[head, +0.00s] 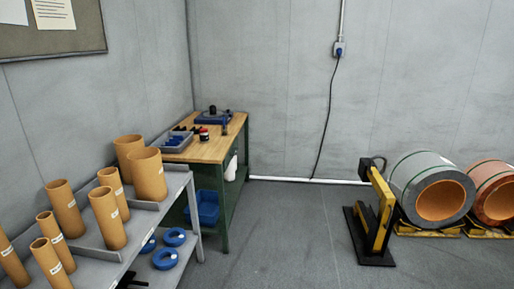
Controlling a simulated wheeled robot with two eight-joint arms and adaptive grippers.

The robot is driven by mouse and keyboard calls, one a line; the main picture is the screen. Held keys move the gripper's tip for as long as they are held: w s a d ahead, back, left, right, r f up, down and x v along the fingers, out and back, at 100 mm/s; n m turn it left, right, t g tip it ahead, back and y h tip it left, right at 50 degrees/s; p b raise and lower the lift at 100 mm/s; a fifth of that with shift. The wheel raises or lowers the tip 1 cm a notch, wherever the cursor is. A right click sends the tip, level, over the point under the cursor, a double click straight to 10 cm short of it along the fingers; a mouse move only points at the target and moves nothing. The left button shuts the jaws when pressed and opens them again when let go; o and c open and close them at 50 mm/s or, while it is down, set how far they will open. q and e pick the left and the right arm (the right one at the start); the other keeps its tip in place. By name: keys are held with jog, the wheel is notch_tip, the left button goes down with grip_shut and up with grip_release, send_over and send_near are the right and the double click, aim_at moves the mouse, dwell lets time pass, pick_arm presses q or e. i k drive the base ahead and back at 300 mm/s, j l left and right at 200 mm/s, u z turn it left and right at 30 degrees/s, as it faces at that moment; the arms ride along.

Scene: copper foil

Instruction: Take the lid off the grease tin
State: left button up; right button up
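A wooden-topped workbench (215,152) with a green frame stands in the far corner. On it is a small tin-like object (204,135), dark and red with a pale band, near the bench's middle. It may be the grease tin, but it is too small to be sure or to make out its lid. Neither of my grippers is in view.
A grey shelf rack (150,215) with several cardboard tubes and blue rings stands at left. The bench also holds a grey tray (176,141) and a blue device (213,117). A yellow-black stand (381,205) and large coils (432,195) are at right. Middle floor is clear.

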aim_at(204, 137)
jog(key=i, duration=1.1)
jog(key=i+l+u, duration=0.1)
jog(key=i, duration=1)
